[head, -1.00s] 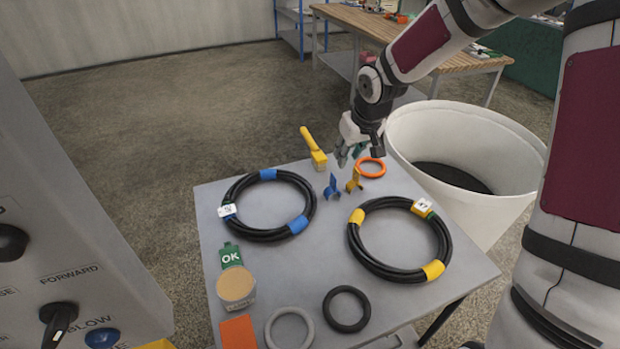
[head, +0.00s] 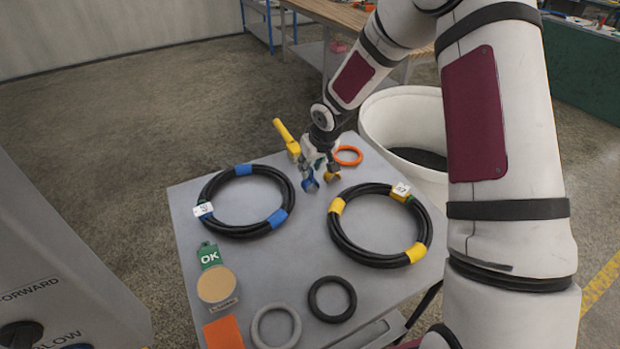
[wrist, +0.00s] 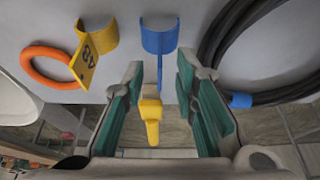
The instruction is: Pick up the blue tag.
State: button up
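The blue tag (head: 309,180), a curved blue clip with a thin flag, stands on the grey table near its back edge. In the wrist view the blue tag (wrist: 160,38) is upper centre, its thin flag pointing down toward the gap between my fingers. My gripper (head: 318,164) is low over the table, close to the tag. In the wrist view my gripper (wrist: 160,77) is open and its green-padded fingers have nothing held between them. Whether a finger touches the tag cannot be told.
A yellow tag (head: 332,175) stands close beside the blue one, with an orange ring (head: 347,155) behind. A yellow-handled tool (head: 287,137) lies close on the left. Black hose coils (head: 246,202) (head: 380,225) lie nearer. A white bin (head: 402,115) stands behind the table.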

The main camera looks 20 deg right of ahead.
jog(key=shift+x, duration=1)
grip_shut()
notch_tip(320, 180, up, 10)
jog(key=shift+r, duration=0.1)
dwell(0.6)
